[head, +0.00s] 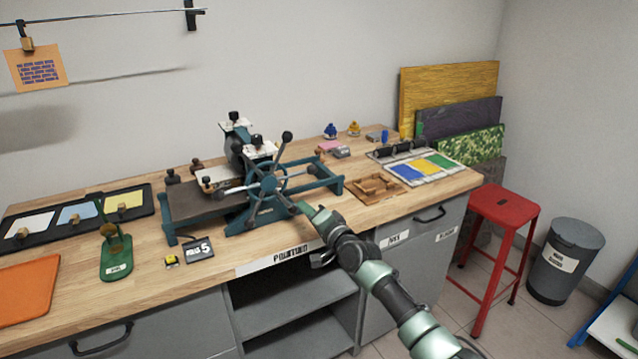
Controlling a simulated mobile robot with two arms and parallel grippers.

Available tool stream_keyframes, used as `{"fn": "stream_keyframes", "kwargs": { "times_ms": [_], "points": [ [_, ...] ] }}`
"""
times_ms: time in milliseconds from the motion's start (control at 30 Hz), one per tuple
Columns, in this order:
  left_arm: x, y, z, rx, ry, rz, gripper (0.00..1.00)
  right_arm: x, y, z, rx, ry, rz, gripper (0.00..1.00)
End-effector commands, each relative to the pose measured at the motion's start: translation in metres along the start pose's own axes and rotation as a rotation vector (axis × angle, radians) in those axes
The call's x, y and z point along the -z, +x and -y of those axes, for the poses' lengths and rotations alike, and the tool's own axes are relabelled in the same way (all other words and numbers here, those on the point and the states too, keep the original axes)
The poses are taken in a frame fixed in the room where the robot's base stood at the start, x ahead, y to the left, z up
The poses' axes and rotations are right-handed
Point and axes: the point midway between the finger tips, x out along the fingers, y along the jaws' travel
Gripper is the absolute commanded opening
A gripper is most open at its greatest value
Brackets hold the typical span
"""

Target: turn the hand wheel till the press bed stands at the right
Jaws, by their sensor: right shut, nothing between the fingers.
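The teal printing press stands on the wooden workbench, with its spoked hand wheel (268,184) on the front side. One wheel spoke with a dark knob points up and right, another points down and right. The dark flat press bed (190,206) lies out at the left of the press, and the rails (322,172) at the right are bare. My right gripper (299,207) is shut and empty, reaching from the lower right to the lower right side of the wheel. I cannot tell whether it touches a spoke. My left gripper is out of view.
A wooden block tray (376,189) and a coloured sheet (421,168) lie right of the press. A red stool (504,205) stands beyond the bench.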

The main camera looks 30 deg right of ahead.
Motion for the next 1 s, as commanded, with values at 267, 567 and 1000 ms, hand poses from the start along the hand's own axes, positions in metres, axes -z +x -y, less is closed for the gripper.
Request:
{"fn": "stream_keyframes", "kwargs": {
  "times_ms": [267,567,1000],
  "points": [
    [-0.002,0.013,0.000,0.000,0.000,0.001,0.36,-0.036,0.003,-0.007,0.020,0.258,0.004,0.00],
    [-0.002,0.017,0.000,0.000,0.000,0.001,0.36,-0.062,0.005,-0.004,0.038,0.469,0.003,0.00],
    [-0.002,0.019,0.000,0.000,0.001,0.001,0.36,-0.076,0.006,0.000,0.048,0.591,0.002,0.00]
  ]
}}
